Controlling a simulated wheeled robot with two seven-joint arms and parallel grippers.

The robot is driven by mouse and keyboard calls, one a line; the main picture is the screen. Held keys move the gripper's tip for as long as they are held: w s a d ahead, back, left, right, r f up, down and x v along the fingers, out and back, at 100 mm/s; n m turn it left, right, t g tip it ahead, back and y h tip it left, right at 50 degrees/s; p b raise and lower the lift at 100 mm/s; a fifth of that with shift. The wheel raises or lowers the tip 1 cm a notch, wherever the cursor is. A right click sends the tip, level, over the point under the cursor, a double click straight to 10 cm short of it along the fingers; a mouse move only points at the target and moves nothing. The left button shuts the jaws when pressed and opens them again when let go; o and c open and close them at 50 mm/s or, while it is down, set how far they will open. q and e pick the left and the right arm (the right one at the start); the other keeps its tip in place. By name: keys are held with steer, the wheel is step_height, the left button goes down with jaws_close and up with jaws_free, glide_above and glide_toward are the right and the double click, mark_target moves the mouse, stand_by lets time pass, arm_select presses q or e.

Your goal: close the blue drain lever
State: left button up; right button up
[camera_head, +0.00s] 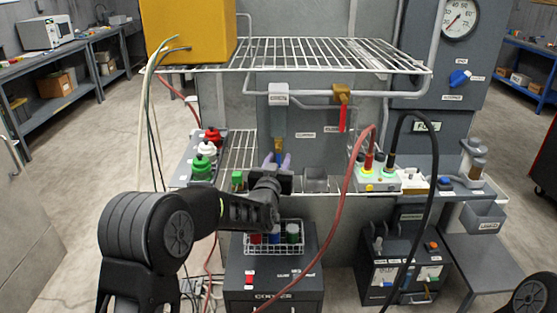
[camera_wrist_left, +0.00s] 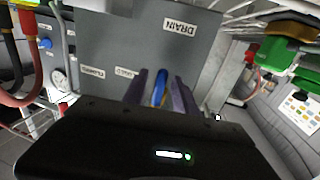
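The blue drain lever (camera_wrist_left: 160,88) shows in the left wrist view as a narrow blue bar below a DRAIN label on a grey panel, with two smaller labels to its left. My left gripper (camera_wrist_left: 160,95) has one finger on each side of the lever, with gaps visible, so it looks open around it. The lever is mostly hidden there by the gripper. My right gripper is not in view.
A wire shelf (camera_head: 320,54) and pipe run above the gripper. A red lever (camera_head: 343,119) hangs to its right. A red hose (camera_head: 350,185) and black cable loop to the right.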

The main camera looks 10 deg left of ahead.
arm_select(q)
steer(key=shift+c, duration=0.2)
jaws_close()
steer(key=shift+f, duration=0.1)
stand_by(0.4)
steer(key=shift+d+f+b, duration=0.1)
steer(key=shift+b, duration=0.65)
steer(key=shift+w+d+r+n+t+y+b, duration=0.2)
steer(key=shift+d+r+n+y+b, duration=0.4)
steer(key=shift+n+b, duration=2.9)
steer(key=shift+w+d+r+n+t+y+b, duration=0.1)
steer(key=shift+d+r+n+t+y+b, duration=0.4)
steer(key=shift+n+b, duration=2.95)
steer(key=shift+w+d+r+n+t+y+b, duration=0.1)
steer(key=shift+d+r+n+y+b, duration=0.6)
steer(key=shift+n+b, duration=2.8)
steer(key=shift+a+r+y, duration=0.15)
steer(key=shift+a+y, duration=0.05)
steer(key=shift+y, duration=0.1)
